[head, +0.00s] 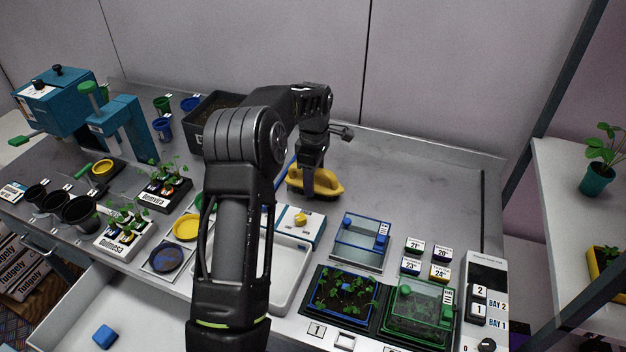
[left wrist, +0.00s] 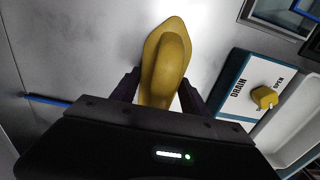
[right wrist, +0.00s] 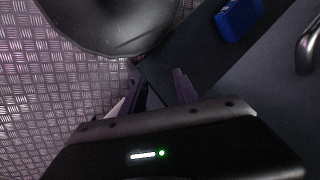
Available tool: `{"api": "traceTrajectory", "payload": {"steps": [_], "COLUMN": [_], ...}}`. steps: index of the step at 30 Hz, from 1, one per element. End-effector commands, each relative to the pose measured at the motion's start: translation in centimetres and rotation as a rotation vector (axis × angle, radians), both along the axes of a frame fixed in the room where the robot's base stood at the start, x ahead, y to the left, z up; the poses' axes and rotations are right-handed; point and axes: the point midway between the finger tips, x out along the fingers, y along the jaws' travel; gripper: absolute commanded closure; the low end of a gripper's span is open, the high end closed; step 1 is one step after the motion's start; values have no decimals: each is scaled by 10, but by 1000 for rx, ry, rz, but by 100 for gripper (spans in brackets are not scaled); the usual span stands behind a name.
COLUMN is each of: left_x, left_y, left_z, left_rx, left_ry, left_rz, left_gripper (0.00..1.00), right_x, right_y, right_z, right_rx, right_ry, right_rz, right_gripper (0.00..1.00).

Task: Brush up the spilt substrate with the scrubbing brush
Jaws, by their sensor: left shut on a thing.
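The yellow scrubbing brush (head: 328,186) is on or just above the grey bench top (head: 405,165) at the back middle. My left gripper (head: 310,188) reaches down over it and is shut on its handle. In the left wrist view the brush (left wrist: 165,62) sits between the two fingers (left wrist: 160,92), its oval body pointing away. I cannot make out any spilt substrate; the brush and my left arm hide part of the bench. My right gripper (right wrist: 160,88) shows only in the right wrist view, with its fingers apart and nothing between them, above the floor.
A drain panel with a yellow knob (head: 300,218) and a white tray (head: 294,272) lie in front of the brush. A clear blue-edged box (head: 360,242) stands to the right. A black bin (head: 205,110) stands behind left. The back right bench is clear.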

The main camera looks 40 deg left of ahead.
Motion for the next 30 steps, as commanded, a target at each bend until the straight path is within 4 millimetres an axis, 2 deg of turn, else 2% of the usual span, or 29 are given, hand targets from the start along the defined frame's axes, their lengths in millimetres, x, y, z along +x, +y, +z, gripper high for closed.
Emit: {"api": "traceTrajectory", "payload": {"steps": [5,15,30], "left_x": [4,29,33], "left_y": [1,9,6], "left_z": [2,-1,-4], "left_rx": [1,1,-1], "left_ry": [-2,-1,0], "left_rz": [0,0,-1], "left_gripper": [79,79,79], "right_x": [0,0,0], "right_y": [0,0,0], "right_z": [3,20,19], "right_rx": [0,0,0], "right_ry": [0,0,0], "right_rz": [0,0,0], "right_gripper": [64,64,64]}}
